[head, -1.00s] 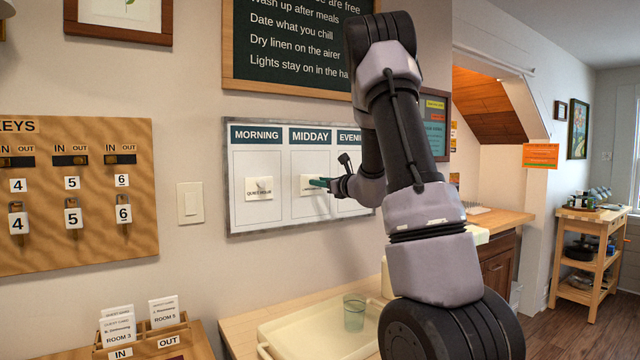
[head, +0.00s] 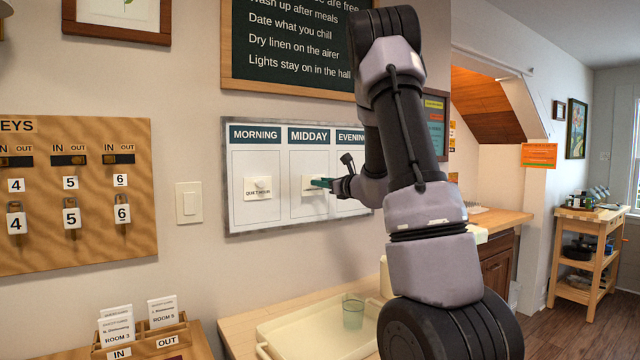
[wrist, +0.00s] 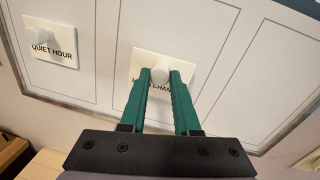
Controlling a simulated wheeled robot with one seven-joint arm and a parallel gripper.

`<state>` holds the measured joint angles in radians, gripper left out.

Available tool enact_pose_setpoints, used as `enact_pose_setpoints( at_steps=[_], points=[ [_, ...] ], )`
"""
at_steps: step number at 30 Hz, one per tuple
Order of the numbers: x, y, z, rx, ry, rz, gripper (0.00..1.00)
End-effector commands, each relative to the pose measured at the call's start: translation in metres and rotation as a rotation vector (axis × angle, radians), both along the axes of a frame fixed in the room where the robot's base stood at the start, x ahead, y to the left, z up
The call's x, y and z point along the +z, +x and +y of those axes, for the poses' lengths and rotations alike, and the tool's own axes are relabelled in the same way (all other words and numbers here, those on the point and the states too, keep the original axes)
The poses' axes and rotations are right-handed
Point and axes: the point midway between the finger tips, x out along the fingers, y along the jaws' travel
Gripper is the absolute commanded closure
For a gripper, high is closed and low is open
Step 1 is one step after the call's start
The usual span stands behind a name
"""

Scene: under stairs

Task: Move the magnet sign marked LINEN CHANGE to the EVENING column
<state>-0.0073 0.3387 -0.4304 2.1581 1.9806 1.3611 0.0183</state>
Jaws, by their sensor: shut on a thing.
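The LINEN CHANGE magnet sign (wrist: 150,65) is a white square with a round white knob, partly hidden by my fingers. It sits against the board in the MIDDAY column, and it also shows in the head view (head: 308,184). My gripper (wrist: 160,78) has green fingers shut on the sign's knob; it also shows in the head view (head: 323,183). The white board (head: 263,216) has MORNING, MIDDAY and EVENING columns. The EVENING column (head: 349,160) is partly hidden by my arm in the head view; its bare surface lies right of the sign in the wrist view.
The QUIET HOUR sign (head: 258,188) is in the MORNING column. A tray (head: 290,330) with a clear cup (head: 352,311) sits on the counter below the board. A light switch (head: 189,203) and a key board (head: 90,240) are to the left.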

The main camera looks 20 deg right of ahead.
Motion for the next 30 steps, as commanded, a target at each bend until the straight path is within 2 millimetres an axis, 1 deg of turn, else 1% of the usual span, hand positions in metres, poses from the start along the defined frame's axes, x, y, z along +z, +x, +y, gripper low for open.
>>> enact_pose_setpoints(
  at_steps=[21, 30],
  points=[
    [0.001, -0.028, -0.006, -0.001, 0.000, -0.001, 1.00],
    [0.000, -0.032, -0.006, -0.001, 0.000, -0.001, 1.00]
  ],
)
